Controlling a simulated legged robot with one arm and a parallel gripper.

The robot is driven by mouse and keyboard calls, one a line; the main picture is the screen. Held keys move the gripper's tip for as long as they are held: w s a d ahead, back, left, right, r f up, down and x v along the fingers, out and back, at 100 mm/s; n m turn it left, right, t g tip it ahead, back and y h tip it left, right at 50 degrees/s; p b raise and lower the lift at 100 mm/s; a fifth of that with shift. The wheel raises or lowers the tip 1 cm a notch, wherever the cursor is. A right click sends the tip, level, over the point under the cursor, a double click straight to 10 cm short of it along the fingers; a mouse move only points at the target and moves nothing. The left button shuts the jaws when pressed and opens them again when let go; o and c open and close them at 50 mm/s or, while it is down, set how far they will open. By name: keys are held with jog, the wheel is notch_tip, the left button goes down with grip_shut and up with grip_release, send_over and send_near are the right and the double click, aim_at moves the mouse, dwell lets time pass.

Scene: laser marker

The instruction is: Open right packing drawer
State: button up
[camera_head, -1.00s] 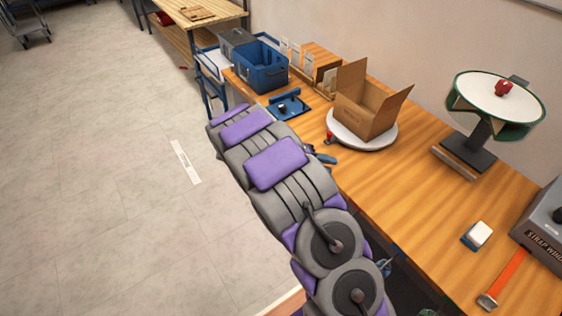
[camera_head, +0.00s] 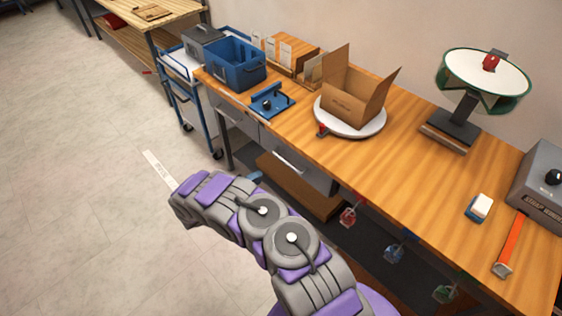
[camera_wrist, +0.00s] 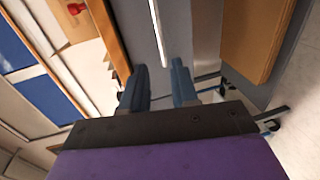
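The right packing drawer (camera_head: 305,172) is a grey front under the wooden bench, with a pale bar handle (camera_head: 287,159). It looks shut. Its grey front (camera_wrist: 185,25) fills the upper middle of the wrist view, with the white handle bar (camera_wrist: 158,32) running down it. My gripper (camera_wrist: 160,85) is open, with two blue-grey fingers apart on either side of the handle line. The handle's near end shows just ahead of the gap, and nothing is held. In the head view only a blue bit of my gripper (camera_head: 255,176) shows beyond my arm, below the drawer.
Another drawer (camera_head: 233,116) lies to the left. The bench top (camera_head: 400,170) carries a carton (camera_head: 352,95) on a white turntable, a blue bin (camera_head: 235,65) and a tape reel. A brown lower shelf (camera_head: 300,187) sits beneath. A blue-framed cart (camera_head: 180,85) stands left; open floor lies further left.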

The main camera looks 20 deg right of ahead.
aim_at(285, 161)
jog(key=b+x, duration=0.3)
jog(key=x, duration=1.3)
jog(key=shift+w+d, duration=0.1)
jog(key=shift+d, duration=0.1)
jog(key=shift+a+r, duration=0.1)
jog(key=shift+c, duration=0.3)
grip_shut()
